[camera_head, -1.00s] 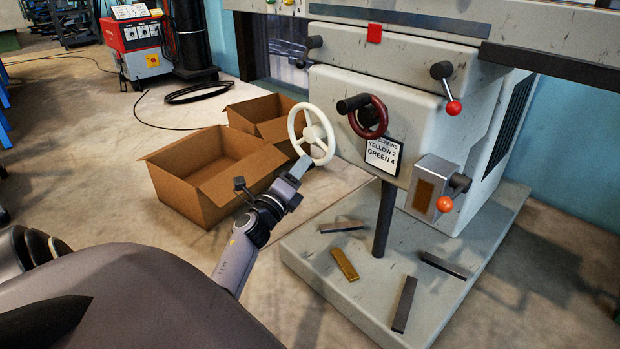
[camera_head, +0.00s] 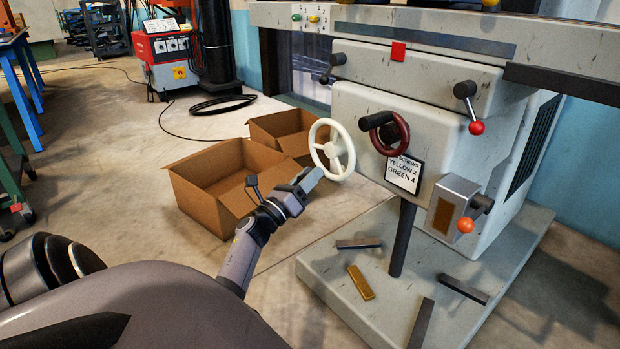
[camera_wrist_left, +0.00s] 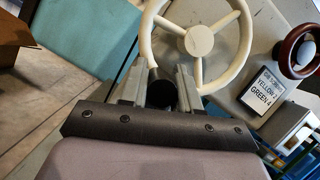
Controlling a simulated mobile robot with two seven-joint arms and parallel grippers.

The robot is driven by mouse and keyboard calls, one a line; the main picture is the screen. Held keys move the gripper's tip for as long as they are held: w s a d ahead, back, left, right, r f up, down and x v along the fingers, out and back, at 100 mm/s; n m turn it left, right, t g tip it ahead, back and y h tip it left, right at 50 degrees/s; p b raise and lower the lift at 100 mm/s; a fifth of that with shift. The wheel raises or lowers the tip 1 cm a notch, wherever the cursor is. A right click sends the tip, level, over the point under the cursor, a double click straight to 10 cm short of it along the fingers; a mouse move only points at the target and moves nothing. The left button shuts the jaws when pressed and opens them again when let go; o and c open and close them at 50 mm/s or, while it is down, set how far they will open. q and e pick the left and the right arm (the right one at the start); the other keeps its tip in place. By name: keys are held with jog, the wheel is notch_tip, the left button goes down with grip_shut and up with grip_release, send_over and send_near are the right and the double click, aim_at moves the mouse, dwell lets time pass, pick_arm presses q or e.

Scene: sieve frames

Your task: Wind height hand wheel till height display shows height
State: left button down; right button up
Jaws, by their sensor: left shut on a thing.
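The white hand wheel (camera_head: 349,150) is on the left side of the grey machine (camera_head: 450,120), and also shows in the left wrist view (camera_wrist_left: 240,64). My left gripper (camera_head: 314,176) is at its lower left rim. In the left wrist view its fingers (camera_wrist_left: 159,88) are shut on a dark round handle (camera_wrist_left: 160,92) at the wheel's rim. A dark red wheel (camera_head: 404,132) with a black handle is to the right. A grey box with an amber window (camera_head: 443,215) is lower right; no number is readable there. My right gripper is not in view.
Cardboard boxes (camera_head: 205,205) stand on the floor close behind my left arm. Loose bars (camera_head: 360,282) lie on the machine's base (camera_head: 385,320). An orange-knobbed lever (camera_head: 465,225) and a red-knobbed lever (camera_head: 476,127) stick out.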

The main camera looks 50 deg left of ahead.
pick_arm(q)
jog(key=shift+a+f, duration=0.2)
jog(key=shift+f, duration=0.15)
jog(key=c, duration=0.9)
grip_release()
jog(key=shift+f, duration=0.1)
jog(key=shift+p+v, duration=0.75)
jog(key=shift+v, duration=2.8)
